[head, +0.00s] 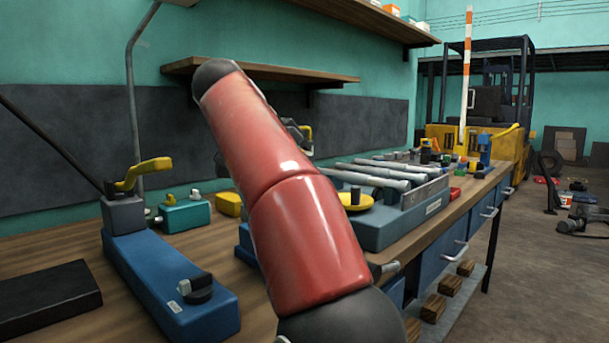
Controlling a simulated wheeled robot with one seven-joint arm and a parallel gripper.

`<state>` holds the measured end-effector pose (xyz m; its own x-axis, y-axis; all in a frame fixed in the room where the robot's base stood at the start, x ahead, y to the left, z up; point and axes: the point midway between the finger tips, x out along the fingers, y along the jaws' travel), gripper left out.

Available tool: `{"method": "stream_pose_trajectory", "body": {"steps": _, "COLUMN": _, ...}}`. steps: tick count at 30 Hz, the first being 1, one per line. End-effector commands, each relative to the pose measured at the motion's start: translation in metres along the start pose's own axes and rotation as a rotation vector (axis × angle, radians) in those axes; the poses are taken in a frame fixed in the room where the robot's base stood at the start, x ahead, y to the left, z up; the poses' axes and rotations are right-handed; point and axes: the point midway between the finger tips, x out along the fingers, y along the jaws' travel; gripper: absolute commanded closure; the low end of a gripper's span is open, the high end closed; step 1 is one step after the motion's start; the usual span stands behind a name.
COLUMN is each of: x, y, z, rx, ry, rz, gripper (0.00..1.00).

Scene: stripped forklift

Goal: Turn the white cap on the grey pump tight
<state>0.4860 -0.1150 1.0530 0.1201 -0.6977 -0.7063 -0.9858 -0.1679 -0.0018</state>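I cannot make out a grey pump with a white cap for certain in the head view. A small teal box (184,214) on the bench has a small pale cap-like part (195,193) on top. A grey block (123,214) with a yellow lever (143,173) stands on a long blue base (165,285) at the left. My red arm link crosses the middle of the view and hides part of the bench.
The wooden bench (130,315) runs from the left toward the back right. A blue tray (410,222) with several grey cylinders stands right of the arm, beside a yellow dish (355,202). A black slab (45,292) lies at front left. A yellow forklift (508,150) stands at the back.

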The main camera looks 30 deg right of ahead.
Motion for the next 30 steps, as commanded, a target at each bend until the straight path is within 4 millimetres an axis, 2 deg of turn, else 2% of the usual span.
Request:
{"method": "stream_pose_trajectory", "body": {"steps": 13, "x": 0.0007, "y": -0.0004, "z": 0.0013, "rx": 0.005, "ry": -0.003, "rz": 0.01, "gripper": 1.0}}
{"method": "stream_pose_trajectory", "body": {"steps": 15, "x": 0.0008, "y": -0.0005, "z": 0.0013, "rx": 0.005, "ry": -0.003, "rz": 0.01, "gripper": 0.86}}
{"method": "stream_pose_trajectory", "body": {"steps": 19, "x": 0.0006, "y": -0.0004, "z": 0.001, "rx": 0.005, "ry": -0.002, "rz": 0.01, "gripper": 0.7}}
{"method": "stream_pose_trajectory", "body": {"steps": 30, "x": 0.0004, "y": -0.0002, "z": 0.0003, "rx": 0.006, "ry": -0.001, "rz": 0.008, "gripper": 0.7}}
